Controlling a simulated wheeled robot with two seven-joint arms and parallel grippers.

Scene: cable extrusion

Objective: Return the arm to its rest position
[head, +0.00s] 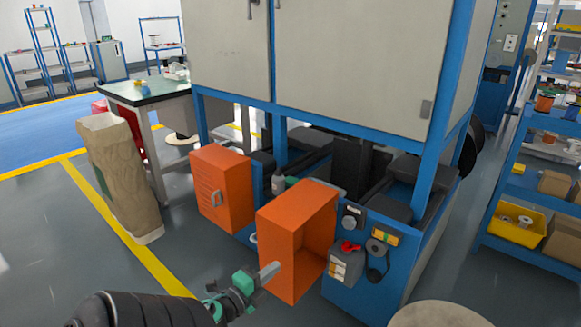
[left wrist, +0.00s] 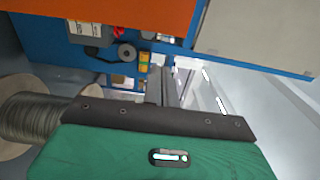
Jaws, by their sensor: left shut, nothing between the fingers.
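My left arm comes in from the bottom left of the head view. Its left gripper (head: 270,271) is shut and empty, in front of the open orange box on the blue machine frame. In the left wrist view, the green gripper body (left wrist: 160,155) and a dark plate with small screws fill the lower part. My right gripper is in neither view.
The blue-framed machine (head: 345,65) with orange boxes (head: 290,245) fills the middle. A wire spool (left wrist: 40,120) stands close by in the left wrist view. A brown sack (head: 120,180) and a workbench (head: 150,90) are at left, shelves (head: 530,190) at right.

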